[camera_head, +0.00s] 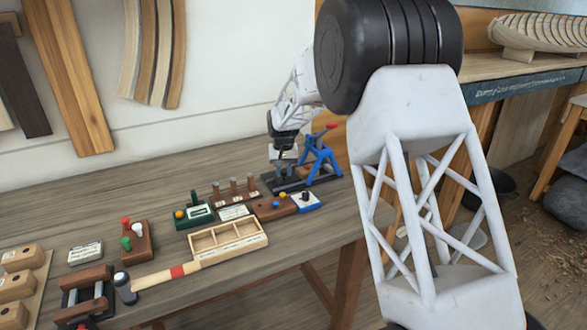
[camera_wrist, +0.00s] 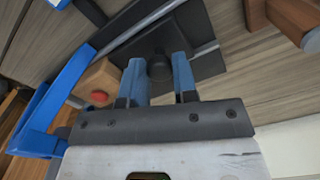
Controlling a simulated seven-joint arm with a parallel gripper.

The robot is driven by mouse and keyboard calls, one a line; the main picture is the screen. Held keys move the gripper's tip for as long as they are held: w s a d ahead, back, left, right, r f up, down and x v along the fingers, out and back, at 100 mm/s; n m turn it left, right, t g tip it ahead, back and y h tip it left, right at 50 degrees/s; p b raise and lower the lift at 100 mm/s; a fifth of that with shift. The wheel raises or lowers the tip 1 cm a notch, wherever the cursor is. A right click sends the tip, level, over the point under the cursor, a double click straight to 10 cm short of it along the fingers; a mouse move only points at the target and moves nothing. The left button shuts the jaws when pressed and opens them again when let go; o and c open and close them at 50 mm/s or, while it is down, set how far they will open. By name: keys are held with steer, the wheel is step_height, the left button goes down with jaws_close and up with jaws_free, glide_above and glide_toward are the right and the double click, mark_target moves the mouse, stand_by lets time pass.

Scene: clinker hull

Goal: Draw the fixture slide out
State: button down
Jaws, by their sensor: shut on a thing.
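The fixture slide shows in the wrist view as a dark plate (camera_wrist: 204,50) with a round black knob (camera_wrist: 158,66) and metal rails beside it. My gripper (camera_wrist: 158,60) has its two blue fingers on either side of the knob and is shut on it. In the head view, my gripper (camera_head: 284,166) points down at the dark fixture base (camera_head: 291,187) near the table's far right end. The blue fixture frame (camera_head: 320,156) stands just right of it. The knob is mostly hidden by the fingers in the head view.
Left of the fixture are a green block (camera_head: 194,216), a rack of upright pegs (camera_head: 236,194) and a pale divided tray (camera_head: 228,240).

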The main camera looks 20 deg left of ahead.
steer(key=s+a, duration=0.3)
steer(key=shift+s+a, duration=0.25)
steer(key=shift+a, duration=0.05)
steer(key=c, duration=0.9)
jaws_free()
steer(key=shift+r, duration=0.1)
steer(key=shift+r, duration=3.8)
steer(key=shift+d, duration=0.1)
